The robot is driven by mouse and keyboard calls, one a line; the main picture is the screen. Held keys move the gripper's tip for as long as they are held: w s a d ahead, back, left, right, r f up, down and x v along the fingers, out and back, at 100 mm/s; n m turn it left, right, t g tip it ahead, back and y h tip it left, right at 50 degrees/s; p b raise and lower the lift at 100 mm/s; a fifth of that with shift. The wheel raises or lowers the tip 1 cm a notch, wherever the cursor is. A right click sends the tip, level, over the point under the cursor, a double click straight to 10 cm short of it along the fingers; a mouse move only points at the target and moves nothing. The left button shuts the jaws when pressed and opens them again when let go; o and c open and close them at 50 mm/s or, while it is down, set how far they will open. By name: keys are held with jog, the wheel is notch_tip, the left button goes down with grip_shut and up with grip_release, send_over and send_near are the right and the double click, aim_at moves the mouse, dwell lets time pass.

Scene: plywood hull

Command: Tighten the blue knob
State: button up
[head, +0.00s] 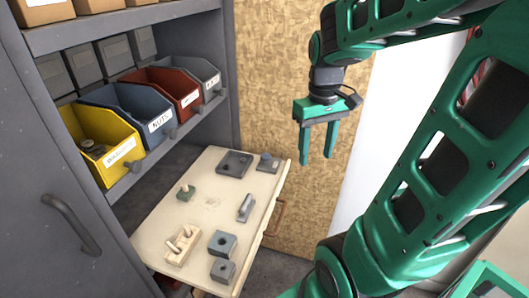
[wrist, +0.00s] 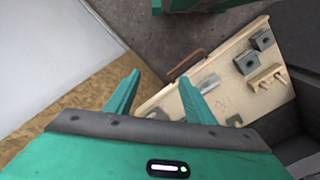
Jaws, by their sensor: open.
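The knob cannot be made out in that view.
The board carries a dark plate (head: 234,163), a green piece (head: 185,193), a grey lever (head: 246,207), a wooden peg block (head: 182,245) and grey blocks (head: 222,243). Labelled bins (head: 104,140) stand on the left shelf. A brown handle (head: 275,217) juts from the board's right edge.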

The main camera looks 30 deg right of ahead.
jog(key=w+d+f+n, duration=0.2)
jog(key=w+n, duration=0.4)
jog(key=w, duration=0.9)
jog(key=n, duration=0.5)
send_near(265, 155)
jog(key=f, duration=0.8)
jog(key=shift+d, duration=0.2)
jog(key=shift+c, duration=0.3)
jog(key=c, duration=1)
